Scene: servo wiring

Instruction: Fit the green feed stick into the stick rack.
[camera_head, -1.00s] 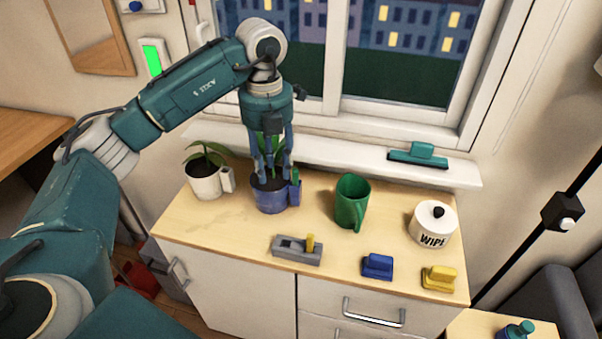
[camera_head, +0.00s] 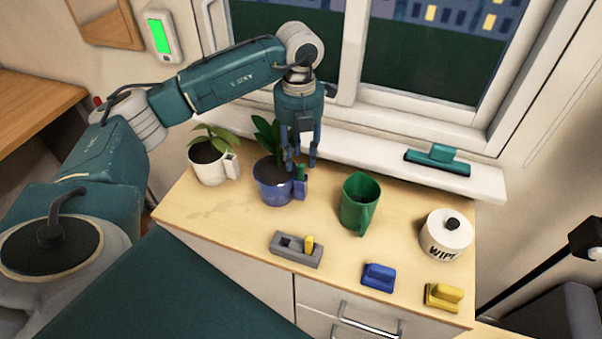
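The green feed stick (camera_head: 301,173) stands upright in the small blue side pocket (camera_head: 300,189) of the blue plant pot (camera_head: 271,190); its lower part is hidden. My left gripper (camera_head: 301,166) points down just above the pocket. Its fingers are spread, one on each side of the stick's top, with gaps visible. The stick rack appears to be the grey block (camera_head: 284,253) near the counter's front edge. A yellow stick (camera_head: 309,245) stands in its right part, and an empty recess shows on its left. My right gripper is not in view.
A white potted plant (camera_head: 210,166) stands left of the blue pot. A green jug (camera_head: 359,201), a white wipes tub (camera_head: 446,234), a blue block (camera_head: 378,277) and a yellow block (camera_head: 443,297) stand to the right. The counter between pot and rack is clear.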

